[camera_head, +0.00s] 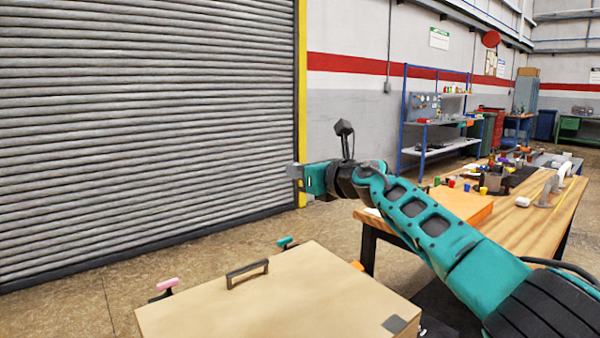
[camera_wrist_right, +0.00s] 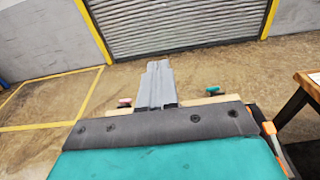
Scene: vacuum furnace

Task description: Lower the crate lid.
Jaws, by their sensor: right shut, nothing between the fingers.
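The tan crate lid (camera_head: 275,305) shows at the bottom of the head view as a broad, flat panel. A dark bar handle (camera_head: 247,272) stands near its far edge, and a grey plate (camera_head: 395,324) sits at its right corner. The crate's walls and inside are hidden, so I cannot tell whether the lid rests on the rim. My right gripper (camera_head: 297,172) is shut and empty, in the air above and beyond the lid, apart from it. Its closed fingers (camera_wrist_right: 157,65) point toward the shutter in the right wrist view. My left gripper is out of view.
Pink (camera_head: 167,284) and teal (camera_head: 285,241) grips stick up past the lid's far edge. A wooden table (camera_head: 535,215) with many small objects stands at the right, under and beyond my right arm. Open floor lies between the lid and the roller shutter (camera_head: 140,120).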

